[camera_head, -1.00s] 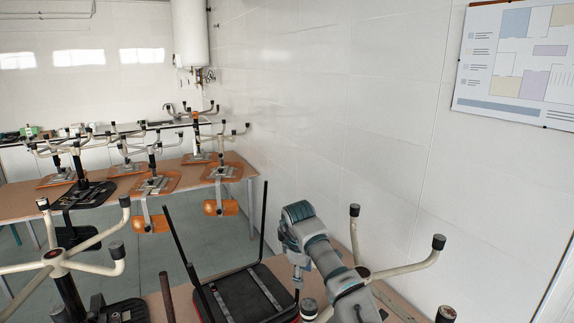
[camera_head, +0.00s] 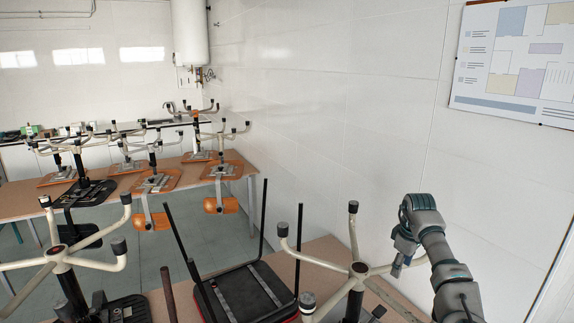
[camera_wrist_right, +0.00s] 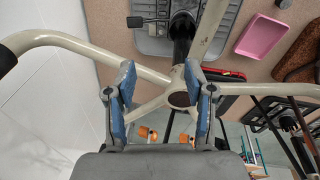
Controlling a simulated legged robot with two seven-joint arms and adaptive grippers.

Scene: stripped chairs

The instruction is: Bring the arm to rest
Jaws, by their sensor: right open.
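My right gripper (camera_head: 398,262) is at the right of the head view, beside the white wall and pointing down. In the right wrist view its two blue-padded fingers (camera_wrist_right: 163,100) are apart, with nothing held between them. An upturned chair's cream star-shaped base (camera_head: 357,270) stands just left of the gripper in the head view. In the wrist view the base's hub (camera_wrist_right: 180,99) appears beyond and between the fingers; I cannot tell the exact gap. One leg of the base passes behind my arm in the head view. My left gripper is not in view.
A black chair (camera_head: 255,292) lies upturned on the near table, its legs upright. Another cream base (camera_head: 62,253) stands at the left. A pink tray (camera_wrist_right: 263,38) lies on the tabletop. Upturned orange chairs (camera_head: 155,183) crowd the far table. The wall (camera_head: 340,110) bounds the right side.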

